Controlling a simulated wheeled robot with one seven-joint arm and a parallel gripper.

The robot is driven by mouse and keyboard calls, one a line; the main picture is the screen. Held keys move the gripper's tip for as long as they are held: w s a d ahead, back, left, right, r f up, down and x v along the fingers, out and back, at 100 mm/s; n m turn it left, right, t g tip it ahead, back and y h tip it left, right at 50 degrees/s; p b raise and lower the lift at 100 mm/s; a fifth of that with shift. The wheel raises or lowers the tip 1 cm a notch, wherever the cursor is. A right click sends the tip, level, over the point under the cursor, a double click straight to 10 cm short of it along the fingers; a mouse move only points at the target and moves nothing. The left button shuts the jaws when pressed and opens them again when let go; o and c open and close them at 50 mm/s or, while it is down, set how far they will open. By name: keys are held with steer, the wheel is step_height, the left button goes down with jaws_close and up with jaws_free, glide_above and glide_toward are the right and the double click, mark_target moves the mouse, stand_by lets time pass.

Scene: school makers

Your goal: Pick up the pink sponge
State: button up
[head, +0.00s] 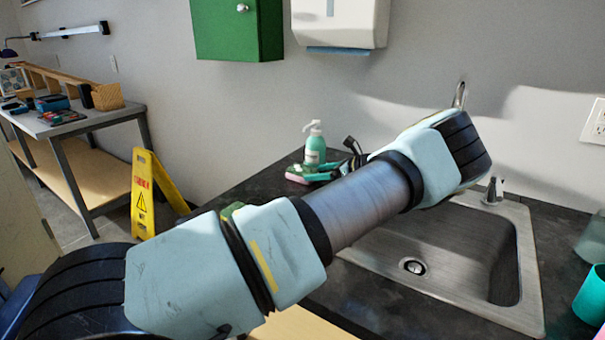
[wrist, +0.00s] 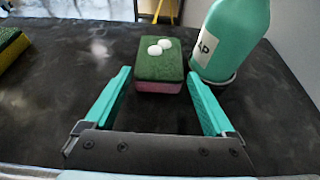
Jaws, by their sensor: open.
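The pink sponge (wrist: 160,66) has a green top and a pink lower side, with two white blobs on top. It lies on the dark counter, straight ahead in the wrist view. In the head view it shows small (head: 297,178) by the soap bottle. My gripper (wrist: 159,76) is open, its two teal fingers apart. The fingertips are on either side of the sponge's near end, with a gap on the left and the right finger close to it. In the head view my arm hides most of the gripper.
A teal soap bottle (wrist: 232,40) stands right of the sponge, close to the right finger; it also shows in the head view (head: 315,146). A yellow sponge with a green top (wrist: 10,48) lies far left. A metal sink (head: 450,265) is to the right. A teal cup (head: 591,296) stands beyond it.

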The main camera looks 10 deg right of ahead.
mark_target(311, 172)
steer(key=p+x, duration=0.1)
steer(key=x, duration=0.3)
steer(key=shift+w+a+r, duration=0.15)
steer(key=shift+a, duration=0.05)
steer(key=c, duration=1)
steer(key=shift+o, duration=0.2)
